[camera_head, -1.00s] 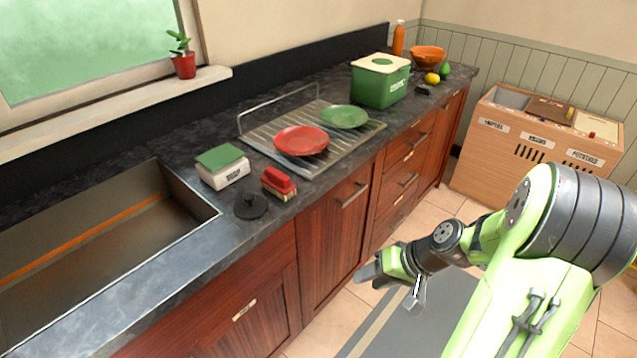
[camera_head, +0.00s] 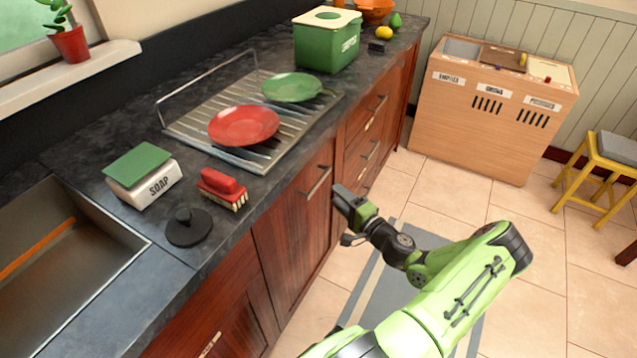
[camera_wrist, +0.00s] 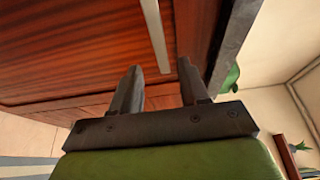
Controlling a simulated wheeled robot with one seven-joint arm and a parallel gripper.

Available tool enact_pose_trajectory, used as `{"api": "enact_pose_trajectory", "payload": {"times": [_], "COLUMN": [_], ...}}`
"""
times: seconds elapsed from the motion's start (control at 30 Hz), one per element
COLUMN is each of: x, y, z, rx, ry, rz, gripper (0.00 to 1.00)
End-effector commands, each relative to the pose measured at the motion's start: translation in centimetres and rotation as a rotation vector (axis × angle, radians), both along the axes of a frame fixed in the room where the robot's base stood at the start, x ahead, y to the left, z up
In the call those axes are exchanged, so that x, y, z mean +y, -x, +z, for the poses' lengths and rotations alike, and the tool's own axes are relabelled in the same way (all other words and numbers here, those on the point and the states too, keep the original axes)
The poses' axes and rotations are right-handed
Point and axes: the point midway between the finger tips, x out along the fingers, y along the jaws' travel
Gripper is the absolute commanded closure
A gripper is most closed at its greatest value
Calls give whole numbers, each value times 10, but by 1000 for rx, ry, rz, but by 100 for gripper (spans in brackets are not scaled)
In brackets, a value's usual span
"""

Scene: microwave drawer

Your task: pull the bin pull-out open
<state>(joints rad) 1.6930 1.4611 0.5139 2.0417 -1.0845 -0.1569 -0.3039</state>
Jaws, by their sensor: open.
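The bin pull-out appears to be the tall dark red wooden front (camera_head: 293,225) under the counter, between the sink cabinet and the drawer stack. It sits flush with its neighbours. Its metal bar handle (camera_head: 318,182) is near the top; in the wrist view the pale handle (camera_wrist: 155,35) lines up with the gap between my fingers. My gripper (camera_head: 341,196) is open and empty, just in front of that front, close to the handle on its right. In the wrist view both fingers of my gripper (camera_wrist: 158,69) point at the wood; I cannot tell whether they straddle the handle.
The counter edge (camera_wrist: 233,45) runs close beside my gripper. A drawer stack (camera_head: 367,145) with its own handles adjoins on the right. A dish rack (camera_head: 185,128) with plates stands on the counter above.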

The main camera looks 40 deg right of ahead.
Motion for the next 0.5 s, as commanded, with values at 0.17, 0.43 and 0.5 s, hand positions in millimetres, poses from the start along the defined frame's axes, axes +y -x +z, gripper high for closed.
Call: {"api": "enact_pose_trajectory", "payload": {"times": [0.17,0.43,0.5], "x": [-1,-4,-4], "y": [-45,-83,-85], "z": [-2,-1,-1], "rx": [-1,0,1], "ry": [4,1,0], "rz": [3,1,0], "gripper": [55,55,55]}}
